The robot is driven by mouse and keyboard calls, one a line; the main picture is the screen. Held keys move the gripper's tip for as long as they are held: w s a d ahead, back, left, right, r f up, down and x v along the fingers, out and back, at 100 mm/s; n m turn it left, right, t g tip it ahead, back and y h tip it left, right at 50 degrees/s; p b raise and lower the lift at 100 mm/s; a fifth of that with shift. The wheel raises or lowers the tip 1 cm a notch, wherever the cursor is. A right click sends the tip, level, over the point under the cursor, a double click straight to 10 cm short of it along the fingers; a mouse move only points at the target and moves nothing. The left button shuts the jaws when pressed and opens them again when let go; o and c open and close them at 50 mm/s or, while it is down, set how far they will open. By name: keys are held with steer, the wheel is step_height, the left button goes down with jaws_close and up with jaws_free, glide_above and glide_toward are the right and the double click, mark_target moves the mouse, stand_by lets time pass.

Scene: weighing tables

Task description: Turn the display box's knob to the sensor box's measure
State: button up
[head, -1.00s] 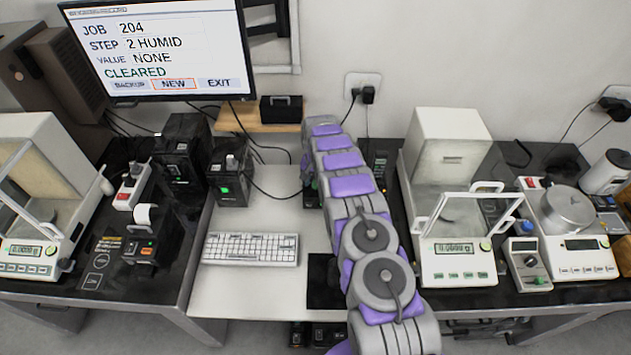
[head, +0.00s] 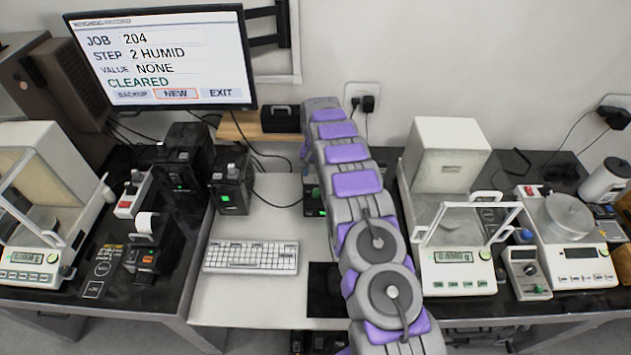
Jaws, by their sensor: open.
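My arm (head: 352,183) reaches up the middle of the head view, over the white centre table. Its far end bends down out of sight, and my gripper is hidden behind it. Two dark boxes, a larger one (head: 187,163) and a smaller one (head: 232,188), stand left of the arm, each with a green light. A dark device with a green light (head: 313,198) is mostly hidden behind the arm. A small grey box with a dark knob (head: 525,272) stands on the right table. I cannot tell which are the display box and sensor box.
The monitor (head: 160,58) reads job 204, step 2 HUMID, value NONE, CLEARED. A keyboard (head: 250,257) lies on the white table (head: 225,300). Balances stand at left (head: 30,260) and right (head: 455,262). A small printer (head: 147,255) stands left.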

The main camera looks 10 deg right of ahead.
step_height(320, 180, up, 8)
steer(key=shift+f+p, duration=0.25)
steer(key=shift+p, duration=0.05)
stand_by(0.3)
